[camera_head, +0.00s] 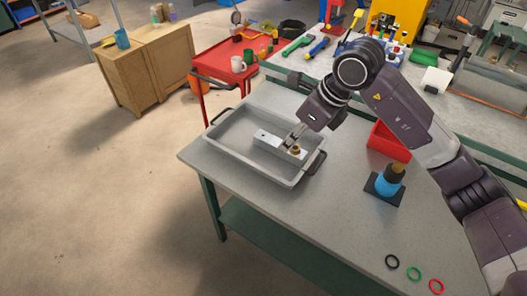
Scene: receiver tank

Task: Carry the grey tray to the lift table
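The grey tray (245,163) sits on the grey workbench near its left corner. It has a dark handle at each end. A light metal block (268,140) lies in it, and a small brass-coloured piece (296,150) shows at the block's right end. My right gripper (292,143) reaches down over the tray with its fingers at the block's right part. Whether the fingers touch or grip anything is too small to tell. My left gripper is out of view. I cannot clearly make out a lift table.
A red cart (215,62) with mugs stands behind the tray. The workbench (330,215) also carries a red bin (388,142), a blue bottle on a dark base (388,182) and three rings (414,273). Wooden cabinets (150,75) stand at the left. The floor there is open.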

